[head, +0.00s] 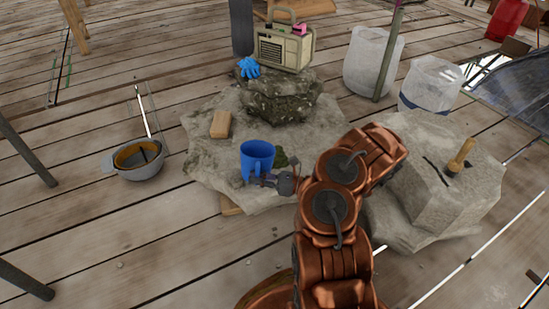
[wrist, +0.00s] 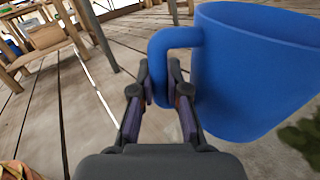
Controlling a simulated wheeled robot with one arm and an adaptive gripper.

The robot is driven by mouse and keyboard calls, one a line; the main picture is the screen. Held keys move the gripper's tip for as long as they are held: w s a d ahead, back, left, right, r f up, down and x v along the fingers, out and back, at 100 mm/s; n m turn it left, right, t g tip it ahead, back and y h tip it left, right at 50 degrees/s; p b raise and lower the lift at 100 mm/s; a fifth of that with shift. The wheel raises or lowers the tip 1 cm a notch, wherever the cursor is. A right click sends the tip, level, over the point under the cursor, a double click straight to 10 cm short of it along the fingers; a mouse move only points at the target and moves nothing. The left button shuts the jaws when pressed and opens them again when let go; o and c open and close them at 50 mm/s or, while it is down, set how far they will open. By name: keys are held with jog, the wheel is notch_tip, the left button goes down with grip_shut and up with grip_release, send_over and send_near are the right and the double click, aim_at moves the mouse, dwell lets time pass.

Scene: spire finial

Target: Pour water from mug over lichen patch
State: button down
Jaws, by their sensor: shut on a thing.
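The blue mug (head: 257,156) is upright over the pale stone slab (head: 205,160) in the head view. My gripper (head: 250,179) is shut on its handle. In the wrist view, my fingers (wrist: 161,85) close around the handle of the mug (wrist: 250,75), whose body is at the right. I cannot see whether water is inside, nor whether the mug touches the slab. The dark green lichen patch (head: 281,159) lies on the slab just right of the mug, partly hidden by it; it also shows at the lower right of the wrist view (wrist: 301,140).
Behind the mug, a mossy stone block (head: 283,106) bears blue gloves (head: 248,67) and a radio (head: 284,48). A tan block (head: 221,124) lies on the slab. A bowl-like helmet (head: 139,160) is at left. A cut stone (head: 440,185) with a wooden-handled tool (head: 461,155) stands right.

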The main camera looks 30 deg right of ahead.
aim_at(263, 166)
jog(key=d+m, duration=0.1)
jog(key=w+d+r+m+t, duration=0.1)
jog(key=m, duration=0.1)
jog(key=shift+w+r, duration=0.1)
jog(key=shift+r, duration=0.15)
jog(key=shift+w+d+r+m, duration=0.15)
jog(key=shift+w+d+m, duration=0.1)
jog(key=shift+d+m, duration=0.25)
jog(key=shift+r+y, duration=0.1)
jog(key=shift+y, duration=0.2)
jog(key=shift+w+d+m, duration=0.2)
jog(key=shift+d+m, duration=0.05)
jog(key=shift+m, duration=0.15)
dwell(0.6)
jog(key=shift+t, duration=0.3)
